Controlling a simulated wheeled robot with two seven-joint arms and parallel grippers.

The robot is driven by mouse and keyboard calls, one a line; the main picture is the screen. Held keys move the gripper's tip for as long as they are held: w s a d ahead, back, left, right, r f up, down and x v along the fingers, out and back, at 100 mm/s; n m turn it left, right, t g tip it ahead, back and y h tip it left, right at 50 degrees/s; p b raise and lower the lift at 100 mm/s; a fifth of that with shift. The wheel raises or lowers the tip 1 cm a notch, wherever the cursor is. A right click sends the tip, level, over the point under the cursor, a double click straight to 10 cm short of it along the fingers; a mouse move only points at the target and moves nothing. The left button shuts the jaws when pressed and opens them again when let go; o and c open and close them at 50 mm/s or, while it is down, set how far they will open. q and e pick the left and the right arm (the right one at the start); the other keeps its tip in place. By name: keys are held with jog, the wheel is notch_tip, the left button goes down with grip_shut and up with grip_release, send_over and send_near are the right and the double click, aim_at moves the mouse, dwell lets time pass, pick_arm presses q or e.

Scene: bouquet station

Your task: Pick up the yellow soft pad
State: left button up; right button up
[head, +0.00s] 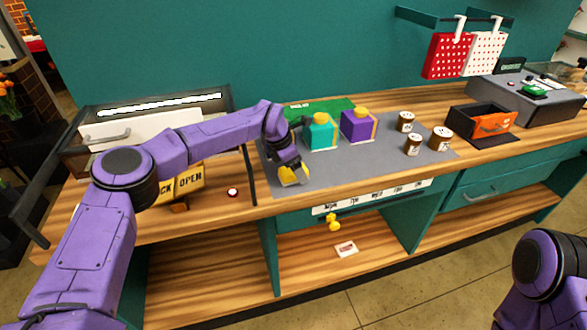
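The yellow soft pad (287,177) appears as a yellow patch at the front left of the grey mat (350,165). My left gripper (293,170) reaches down over it from the left, with its fingers right at the pad. The fingers cover part of the pad. I cannot tell whether they are closed on it or only around it, or whether the pad touches the mat. Only a purple part of my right arm shows at the lower right; its gripper is out of view.
A teal box (320,134) and a purple box (357,127), both yellow-topped, stand behind the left gripper. Several brown jars (413,144) and a black-and-orange bin (490,125) stand to the right. A yellow object (333,222) is below the counter edge.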

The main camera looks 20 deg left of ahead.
pick_arm(q)
jog(key=shift+w+d+f, duration=0.1)
jog(key=shift+d+f, duration=0.05)
jog(key=shift+f, duration=0.35)
jog(key=c, duration=1)
jog(key=shift+c, duration=0.2)
jog(key=shift+r+b, duration=0.3)
jog(key=shift+r, duration=0.3)
jog(key=s+r+b, duration=0.6)
jog(key=s+r, duration=0.6)
jog(key=s, duration=0.2)
jog(key=shift+d+b, duration=0.35)
